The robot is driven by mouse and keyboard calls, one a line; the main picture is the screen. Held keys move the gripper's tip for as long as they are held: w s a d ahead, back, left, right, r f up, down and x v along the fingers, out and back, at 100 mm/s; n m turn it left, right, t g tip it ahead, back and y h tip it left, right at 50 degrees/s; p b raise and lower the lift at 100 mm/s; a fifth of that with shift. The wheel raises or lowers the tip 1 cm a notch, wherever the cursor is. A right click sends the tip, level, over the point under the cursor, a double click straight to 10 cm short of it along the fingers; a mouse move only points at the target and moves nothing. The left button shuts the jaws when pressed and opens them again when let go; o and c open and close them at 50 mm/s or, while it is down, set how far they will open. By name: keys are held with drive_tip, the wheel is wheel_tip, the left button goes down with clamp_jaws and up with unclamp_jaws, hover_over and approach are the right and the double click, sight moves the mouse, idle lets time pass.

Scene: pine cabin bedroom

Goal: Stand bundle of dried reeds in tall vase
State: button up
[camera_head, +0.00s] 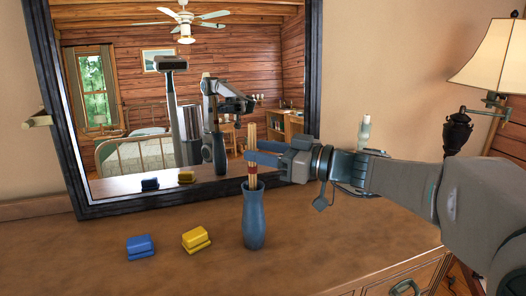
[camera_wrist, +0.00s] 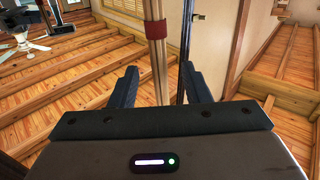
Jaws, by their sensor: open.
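A blue tall vase (camera_head: 254,222) stands upright on the dresser top. The bundle of dried reeds (camera_head: 252,172), tan with a red band, stands nearly upright with its lower end inside the vase mouth; that end is hidden by the vase wall. My gripper (camera_head: 256,152) is level with the reeds above the rim, reaching in from the right. In the wrist view the bundle (camera_wrist: 156,55) rises between the two spread fingers (camera_wrist: 159,80), with a gap on each side. My gripper is open and holds nothing.
A blue block (camera_head: 139,246) and a yellow block (camera_head: 196,239) lie left of the vase on the dresser (camera_head: 180,275). A dark-framed mirror (camera_head: 115,150) stands close behind, reflecting the room and my arm. A lamp (camera_head: 487,60) is at the right. The dresser's front left is clear.

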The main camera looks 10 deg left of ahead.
drive_tip(key=s+d+b, duration=0.2)
drive_tip(key=d, duration=1.1)
drive_tip(key=shift+s, duration=0.3)
drive_tip(key=s+d+f+m+g+h+p, duration=0.2)
drive_tip(key=s+f+m+h+p, duration=0.3)
drive_tip(key=s+f+m+h, duration=0.5)
drive_tip(key=s+d+f+m+h+p, duration=0.2)
drive_tip(key=s+d+f+m+h, duration=0.1)
drive_tip(key=d, duration=0.3)
drive_tip(key=s+d+f+m+t+h+p, duration=0.1)
drive_tip(key=s+d+f+m+h+p, duration=0.1)
drive_tip(key=d, duration=0.4)
drive_tip(key=s+f+m+h, duration=0.1)
drive_tip(key=h, duration=0.1)
drive_tip(key=shift+d+f+h+p, duration=0.15)
drive_tip(key=shift+f+h+p, duration=0.15)
drive_tip(key=shift+p, duration=0.05)
